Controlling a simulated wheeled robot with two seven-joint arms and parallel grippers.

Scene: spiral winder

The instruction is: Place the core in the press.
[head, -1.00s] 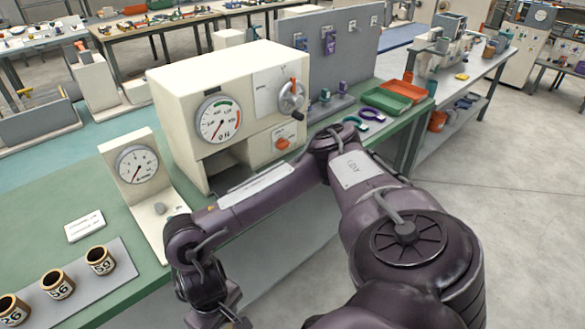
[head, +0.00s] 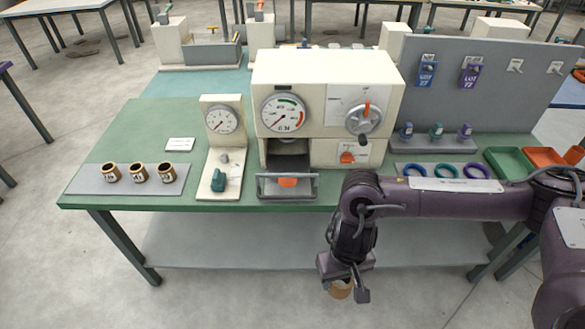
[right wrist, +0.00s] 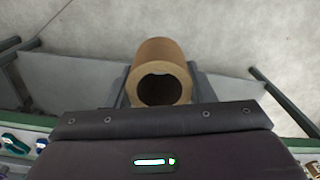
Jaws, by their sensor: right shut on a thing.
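The core, a brown cardboard tube (head: 341,291), is held by my right gripper (head: 345,284), low in front of the bench. In the right wrist view, the core (right wrist: 160,58) sits between the two fingers (right wrist: 160,88), its open end facing the camera. The press seems to be the cream machine (head: 325,75) with a dial, a crank with a red handle and a dark opening (head: 287,150) low on its left. A grey tray-like part (head: 265,192) with an orange piece sticks out below the opening. My right gripper is below and to the right of it. My left gripper is not seen.
A gauge stand (head: 221,112) with a green piece (head: 219,180) on its foot stands left of the machine. Three numbered cores (head: 139,172) stand on a grey mat (head: 90,180). Coloured rings (head: 444,170) and trays (head: 508,160) lie to the right.

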